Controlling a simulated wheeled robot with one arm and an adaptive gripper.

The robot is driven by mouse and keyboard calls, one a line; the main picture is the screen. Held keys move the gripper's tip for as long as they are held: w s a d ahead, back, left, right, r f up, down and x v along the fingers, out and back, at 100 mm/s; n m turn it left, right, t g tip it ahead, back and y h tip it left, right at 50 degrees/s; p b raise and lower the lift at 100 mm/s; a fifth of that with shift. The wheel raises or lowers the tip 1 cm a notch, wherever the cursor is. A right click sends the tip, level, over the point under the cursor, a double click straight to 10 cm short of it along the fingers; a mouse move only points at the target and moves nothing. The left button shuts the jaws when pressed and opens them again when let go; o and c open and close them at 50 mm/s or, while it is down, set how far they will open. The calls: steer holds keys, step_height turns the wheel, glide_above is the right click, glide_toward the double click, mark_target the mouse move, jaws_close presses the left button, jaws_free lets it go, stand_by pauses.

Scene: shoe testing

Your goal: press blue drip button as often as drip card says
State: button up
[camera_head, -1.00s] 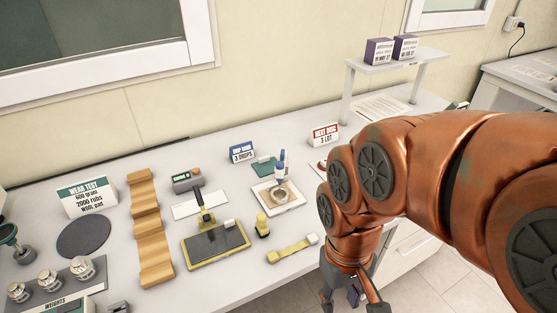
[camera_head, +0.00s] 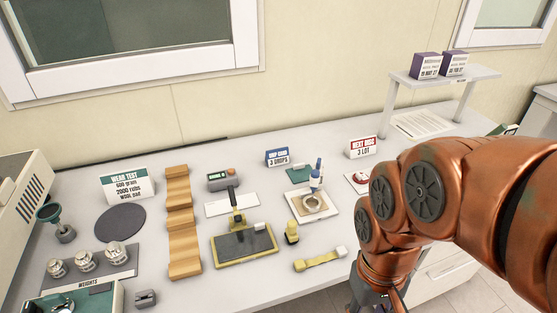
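The drip card (camera_head: 277,157) is a small blue-topped sign that reads "3 DROPS". It stands upright at the back middle of the table. In front of it and to the right is the drip unit, with a dark green base (camera_head: 299,175) and an upright blue and white dropper (camera_head: 316,172). I cannot make out a separate blue button at this size. A white plate with a beige square and a round ring (camera_head: 312,202) lies below the dropper. My gripper (camera_head: 378,303) hangs at the bottom right, past the table's front edge, apart from these things. The frame edge cuts off its fingertips.
A red "3 LOT" card (camera_head: 362,147) and a white shelf (camera_head: 440,76) with purple boxes stand at the right. A black pad in a yellow frame (camera_head: 244,244), a yellow strap (camera_head: 320,259), a wooden wavy block (camera_head: 180,225) and weights (camera_head: 86,261) lie left and in front.

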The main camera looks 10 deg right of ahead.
steer(key=shift+c, duration=0.3)
jaws_close()
stand_by(1.3)
